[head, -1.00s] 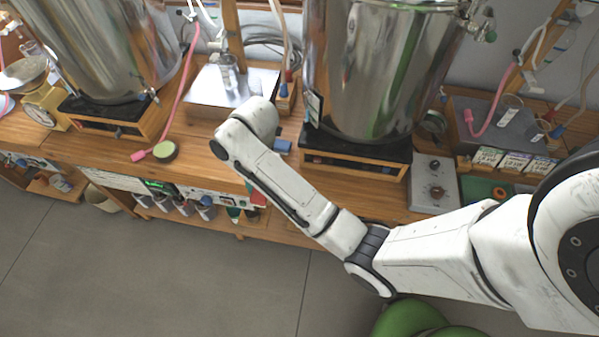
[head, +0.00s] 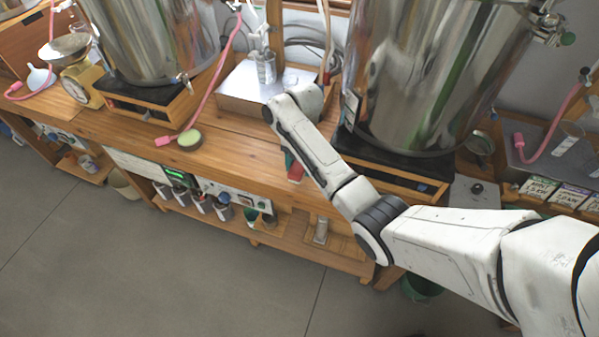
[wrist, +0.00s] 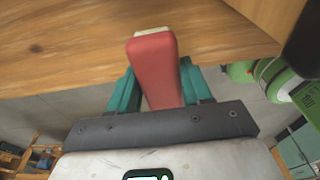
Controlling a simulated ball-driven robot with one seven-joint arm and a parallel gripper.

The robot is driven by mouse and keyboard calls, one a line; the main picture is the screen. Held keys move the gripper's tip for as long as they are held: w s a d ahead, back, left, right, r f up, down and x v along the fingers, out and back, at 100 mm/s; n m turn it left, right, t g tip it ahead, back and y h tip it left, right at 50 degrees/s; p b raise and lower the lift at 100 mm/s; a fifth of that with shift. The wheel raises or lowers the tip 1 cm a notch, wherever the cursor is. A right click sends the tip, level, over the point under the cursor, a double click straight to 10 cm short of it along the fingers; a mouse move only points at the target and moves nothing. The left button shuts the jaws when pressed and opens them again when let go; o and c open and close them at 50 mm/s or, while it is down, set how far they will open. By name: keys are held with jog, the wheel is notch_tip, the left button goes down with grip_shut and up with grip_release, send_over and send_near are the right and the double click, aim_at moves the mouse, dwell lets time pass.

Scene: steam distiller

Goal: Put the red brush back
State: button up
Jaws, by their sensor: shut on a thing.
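The red brush (wrist: 153,68) is between the teal fingers of my gripper (wrist: 160,84) in the wrist view. Its red body faces the camera, with a pale strip at its far end.
Large steel vessels (head: 415,80) stand on the wooden bench (head: 235,150). A pink hose and green-topped round dish (head: 189,139) lie left of my gripper. Green-and-white containers (wrist: 290,80) are at right in the wrist view. The floor in front is clear.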

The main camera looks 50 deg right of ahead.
aim_at(300, 171)
jog(key=shift+w+d+f, duration=0.1)
jog(key=shift+d+f, duration=0.15)
jog(key=shift+f, duration=1.5)
jog(key=shift+f, duration=0.1)
jog(key=o, duration=0.9)
jog(key=shift+o, duration=0.2)
jog(key=r, duration=0.4)
jog(key=d+r+p, duration=0.1)
jog(key=r, duration=0.7)
jog(key=shift+w+d, duration=0.25)
